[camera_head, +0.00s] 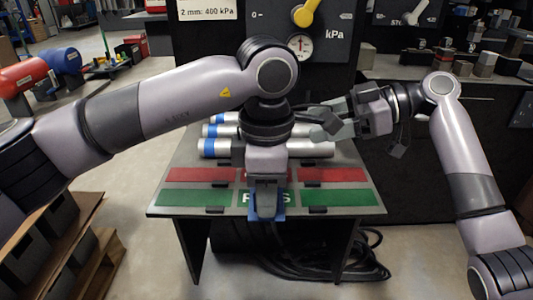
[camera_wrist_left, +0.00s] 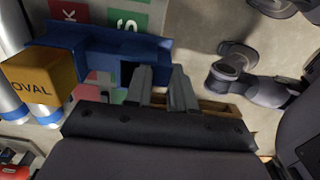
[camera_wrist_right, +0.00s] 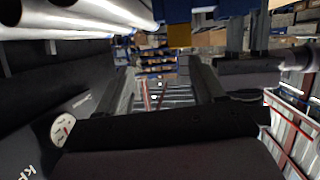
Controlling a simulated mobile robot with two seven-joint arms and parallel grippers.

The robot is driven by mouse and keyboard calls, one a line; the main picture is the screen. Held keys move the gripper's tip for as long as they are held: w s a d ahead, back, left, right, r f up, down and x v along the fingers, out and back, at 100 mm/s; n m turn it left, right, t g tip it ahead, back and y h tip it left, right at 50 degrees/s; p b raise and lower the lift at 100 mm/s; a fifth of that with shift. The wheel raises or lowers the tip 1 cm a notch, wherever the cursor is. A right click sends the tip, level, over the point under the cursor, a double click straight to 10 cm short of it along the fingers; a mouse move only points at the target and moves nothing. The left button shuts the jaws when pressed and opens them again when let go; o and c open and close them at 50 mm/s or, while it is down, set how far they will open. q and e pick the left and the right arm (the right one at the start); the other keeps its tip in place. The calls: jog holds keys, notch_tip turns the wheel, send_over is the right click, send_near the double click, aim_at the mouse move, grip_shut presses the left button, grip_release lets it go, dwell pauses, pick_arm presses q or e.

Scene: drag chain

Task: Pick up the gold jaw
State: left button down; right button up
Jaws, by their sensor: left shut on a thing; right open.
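A gold block with the letters "OVAL" (camera_wrist_left: 42,80) shows at the left of the left wrist view, against one end of a blue part (camera_wrist_left: 100,48). The gold also shows in the right wrist view (camera_wrist_right: 179,36), below blue. My left gripper (camera_head: 265,212) is shut on the blue part, over the front of the table; its fingers (camera_wrist_left: 162,78) hide some of the contact. A thin gold-brown strip (camera_wrist_left: 215,107) shows behind these fingers. My right gripper (camera_head: 328,122) is open and empty near the table's back right, apart from the gold block. The gold block is hidden in the head view.
The grey table (camera_head: 161,205) has red (camera_head: 335,174) and green (camera_head: 338,197) strips. Silver cylinders with blue bands (camera_head: 215,147) lie at its back. A dark panel with a gauge (camera_head: 300,44) stands behind. Cables (camera_head: 355,262) lie on the floor below.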

jog(key=shift+n+g, duration=0.4)
jog(key=shift+g, duration=0.5)
jog(key=x, duration=0.4)
jog(key=s+x, duration=0.1)
jog(key=x, duration=0.3)
jog(key=s+x, duration=0.1)
jog(key=x, duration=0.3)
jog(key=shift+a, duration=0.45)
jog(key=shift+r, duration=0.1)
grip_shut()
